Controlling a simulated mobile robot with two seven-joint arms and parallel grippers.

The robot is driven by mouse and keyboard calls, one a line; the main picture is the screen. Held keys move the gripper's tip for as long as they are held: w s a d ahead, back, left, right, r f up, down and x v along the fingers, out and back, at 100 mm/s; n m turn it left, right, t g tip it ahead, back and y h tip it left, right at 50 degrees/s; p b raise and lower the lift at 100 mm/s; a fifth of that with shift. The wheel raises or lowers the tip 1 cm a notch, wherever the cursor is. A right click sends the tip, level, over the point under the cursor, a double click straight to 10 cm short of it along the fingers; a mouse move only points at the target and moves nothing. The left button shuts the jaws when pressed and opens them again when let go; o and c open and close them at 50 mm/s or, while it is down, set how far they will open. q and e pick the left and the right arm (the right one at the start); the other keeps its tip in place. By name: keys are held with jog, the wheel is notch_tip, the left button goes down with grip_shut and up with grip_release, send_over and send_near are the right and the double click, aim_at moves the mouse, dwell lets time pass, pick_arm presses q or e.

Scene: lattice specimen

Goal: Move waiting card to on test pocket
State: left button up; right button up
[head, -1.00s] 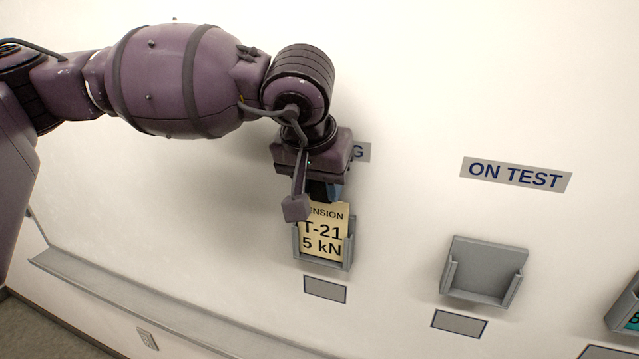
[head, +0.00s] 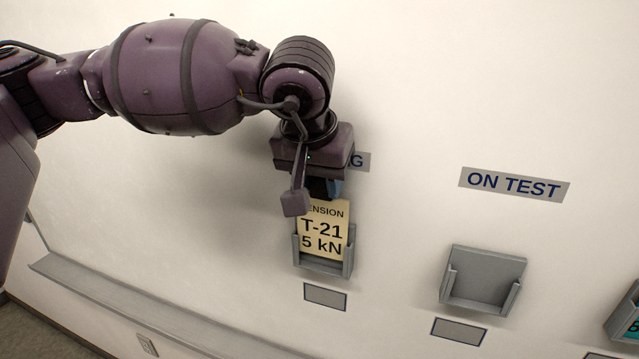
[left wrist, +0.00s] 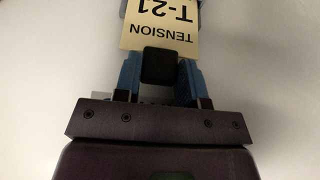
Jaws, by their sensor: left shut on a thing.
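The waiting card (head: 322,231) is pale yellow and reads "TENSION T-21 5 kN". It stands upright with its lower part in a grey wall pocket (head: 326,268) under a mostly hidden label ending in "G" (head: 361,160). My left gripper (head: 326,190) is at the card's top edge, shut on it. In the left wrist view, the blue fingers of my left gripper (left wrist: 160,75) are at the edge of the card (left wrist: 162,28), which appears upside down. The on test pocket (head: 483,280) is grey and empty, below the "ON TEST" label (head: 514,185). My right gripper is not in view.
Another pocket (head: 625,315) with a teal card is cut off at the right edge. Small grey plates sit below the pockets. A grey ledge (head: 130,308) runs along the lower wall. The wall between the two pockets is clear.

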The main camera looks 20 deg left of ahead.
pick_arm(q)
notch_tip(320, 180, up, 8)
jog(key=p, duration=0.1)
jog(key=shift+p, duration=0.4)
dwell(0.7)
dwell(1.6)
